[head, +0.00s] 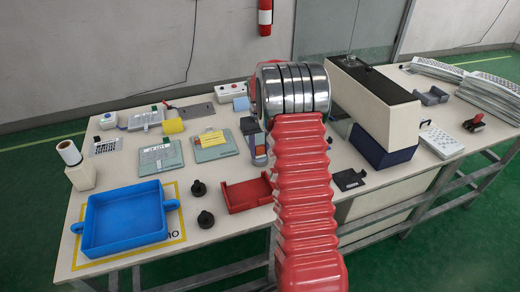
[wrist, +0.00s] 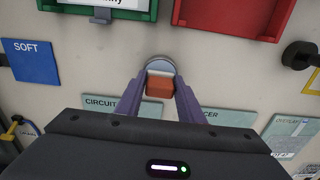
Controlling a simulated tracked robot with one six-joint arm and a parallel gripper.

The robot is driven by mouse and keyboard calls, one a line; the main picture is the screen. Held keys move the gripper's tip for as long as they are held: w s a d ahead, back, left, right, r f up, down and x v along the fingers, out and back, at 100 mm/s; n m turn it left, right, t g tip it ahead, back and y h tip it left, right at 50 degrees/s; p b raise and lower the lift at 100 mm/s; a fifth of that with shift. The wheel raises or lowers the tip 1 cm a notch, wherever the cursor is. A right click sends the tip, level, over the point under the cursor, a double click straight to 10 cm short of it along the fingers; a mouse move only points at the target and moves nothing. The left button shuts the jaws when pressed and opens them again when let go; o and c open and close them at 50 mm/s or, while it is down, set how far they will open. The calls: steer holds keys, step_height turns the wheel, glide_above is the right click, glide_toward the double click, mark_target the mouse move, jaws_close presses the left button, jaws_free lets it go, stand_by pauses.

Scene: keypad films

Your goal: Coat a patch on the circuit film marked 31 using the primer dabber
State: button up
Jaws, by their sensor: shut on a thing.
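My gripper (wrist: 160,78) shows in the wrist view, its two purple fingers shut on a small orange-brown block with a pale top edge, which I take to be the primer dabber (wrist: 160,87). A round grey piece sits just beyond the block, at the fingertips. In the head view my red arm hides the gripper. A pale green panel marked CIRCUIT (wrist: 98,102) lies left of the fingers, partly covered by the gripper body. In the head view, pale green films (head: 160,156) lie on the table. I cannot read the number 31 on any of them.
A panel ending in CER (wrist: 230,116) and an overlay panel (wrist: 288,132) lie to the right. A red tray (wrist: 210,30), a green tray (wrist: 135,14) and a blue SOFT card (wrist: 31,61) lie beyond. A blue tray (head: 165,205) and black knobs (head: 205,219) stand at the table's front.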

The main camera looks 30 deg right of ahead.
mark_target(260, 147)
steer(key=shift+f, duration=0.4)
stand_by(1.5)
steer(key=shift+r, duration=3.6)
steer(key=s+a+f+n, duration=0.1)
steer(key=s+a+n, duration=0.1)
steer(key=a, duration=2.6)
steer(key=shift+s+a+f+n, duration=0.15)
steer(key=shift+s+a+n, duration=0.2)
steer(key=shift+n, duration=0.25)
